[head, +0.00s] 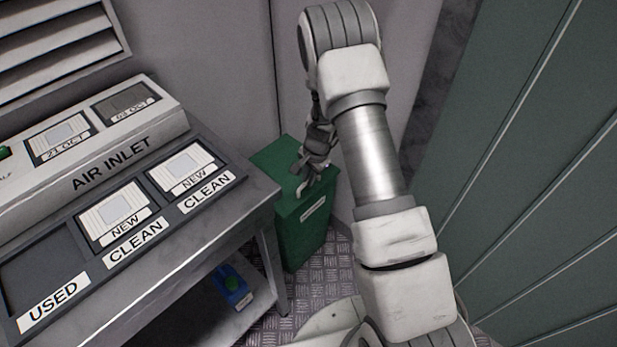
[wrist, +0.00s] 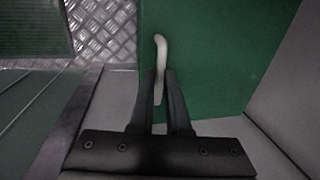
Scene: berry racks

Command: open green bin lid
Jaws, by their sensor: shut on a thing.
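The green bin (head: 303,228) stands on the floor in the corner, right of the grey bench. Its green lid (head: 276,163) lies flat on top, and a small white label shows on its front face. In the wrist view the green lid (wrist: 215,60) fills the middle, with a pale curved handle (wrist: 160,52) on it. My gripper (head: 304,180) is over the lid's right part. In the wrist view my gripper (wrist: 160,85) has its dark fingers close together on the handle. The handle's lower part is between the fingers and partly hidden.
The grey bench (head: 262,190) stands close on the bin's left, with labelled slots and an air inlet unit (head: 110,150) on it. A green panelled wall (head: 520,150) is on the right.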

